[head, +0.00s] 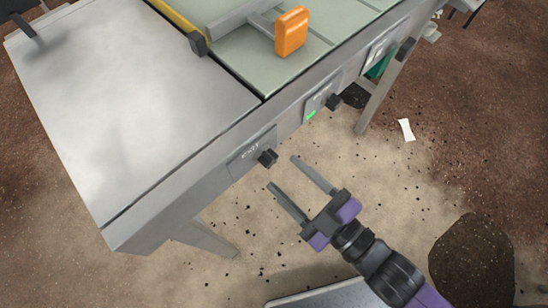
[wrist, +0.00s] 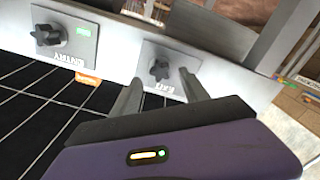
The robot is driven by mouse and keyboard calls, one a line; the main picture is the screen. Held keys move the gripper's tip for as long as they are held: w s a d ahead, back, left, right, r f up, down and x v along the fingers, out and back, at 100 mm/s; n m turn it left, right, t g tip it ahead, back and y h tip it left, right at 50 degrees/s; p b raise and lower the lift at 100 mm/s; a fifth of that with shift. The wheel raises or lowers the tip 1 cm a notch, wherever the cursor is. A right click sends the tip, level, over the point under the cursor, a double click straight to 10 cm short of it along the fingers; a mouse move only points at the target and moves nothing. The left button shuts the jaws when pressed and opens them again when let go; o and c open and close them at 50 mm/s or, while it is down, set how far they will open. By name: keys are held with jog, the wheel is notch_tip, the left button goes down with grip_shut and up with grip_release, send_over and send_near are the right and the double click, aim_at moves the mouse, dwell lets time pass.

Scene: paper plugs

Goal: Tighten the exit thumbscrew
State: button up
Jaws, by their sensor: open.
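The exit thumbscrew is a small black lobed knob (head: 267,158) on the EXIT plate (head: 250,151) at the front edge of the machine. In the wrist view, the exit thumbscrew (wrist: 160,70) shows on its plate between the tips of my fingers. My gripper (head: 282,171) is open and empty, with its two grey fingers pointing at the front face. In the head view, the fingertips are just short of the knob, one to each side of its line. I see no clear contact with the knob. No green light shows on the EXIT plate.
A second plate, ENTRY in the wrist view (wrist: 66,38), carries a similar black knob (wrist: 50,35) and a green light. An orange handle (head: 291,31) stands on the green table top. A paper scrap (head: 406,130) lies on the floor. The floor before the machine is mostly free.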

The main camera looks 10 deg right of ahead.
aim_at(273, 163)
jog(key=shift+p+x, duration=0.55)
jog(key=shift+x, duration=1.4)
grip_shut()
